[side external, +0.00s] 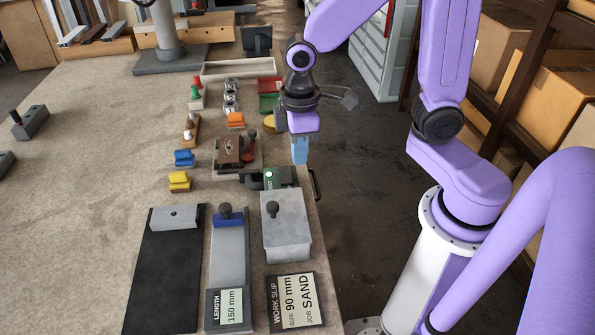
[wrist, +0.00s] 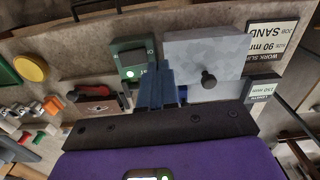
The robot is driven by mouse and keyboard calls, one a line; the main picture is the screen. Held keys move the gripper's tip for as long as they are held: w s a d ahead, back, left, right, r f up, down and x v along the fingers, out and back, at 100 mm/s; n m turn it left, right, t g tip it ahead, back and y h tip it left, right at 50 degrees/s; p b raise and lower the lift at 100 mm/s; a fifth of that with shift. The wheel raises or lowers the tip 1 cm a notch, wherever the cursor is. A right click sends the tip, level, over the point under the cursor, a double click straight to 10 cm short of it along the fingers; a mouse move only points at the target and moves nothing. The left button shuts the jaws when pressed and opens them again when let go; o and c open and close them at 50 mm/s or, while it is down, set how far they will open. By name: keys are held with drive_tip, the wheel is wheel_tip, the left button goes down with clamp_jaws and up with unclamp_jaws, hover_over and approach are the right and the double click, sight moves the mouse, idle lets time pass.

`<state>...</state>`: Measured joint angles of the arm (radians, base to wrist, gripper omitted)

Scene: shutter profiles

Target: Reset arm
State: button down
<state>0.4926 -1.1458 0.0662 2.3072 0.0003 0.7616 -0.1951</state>
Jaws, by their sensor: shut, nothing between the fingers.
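My purple arm holds my gripper (side external: 299,152) above the right edge of the bench (side external: 95,150), just behind a green box with a pale round button (side external: 275,177). Its light-blue fingers point down and look closed and empty. In the wrist view the blue fingers (wrist: 160,70) sit together beside the same green box (wrist: 133,58) and a grey metal box with a black knob (wrist: 200,52). I cannot tell the exact height of the fingertips above the bench.
In front stand the grey lidded box (side external: 287,230), a grey rail with a blue block (side external: 229,262), a black plate (side external: 160,275) and a "90 mm, SAND" work slip (side external: 296,302). Small coloured blocks, including a yellow one (side external: 180,182), lie left. The bench's left side is mostly clear.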

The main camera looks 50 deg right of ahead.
drive_tip(key=s+d+r+n, duration=0.1)
drive_tip(key=s+d, duration=0.1)
drive_tip(key=s, duration=0.5)
drive_tip(key=s+d+r+n, duration=0.1)
drive_tip(key=s+r, duration=0.1)
drive_tip(key=s, duration=0.6)
drive_tip(key=shift+s+d+r+n, duration=0.3)
drive_tip(key=shift+d+n, duration=0.05)
drive_tip(key=shift+n, duration=0.05)
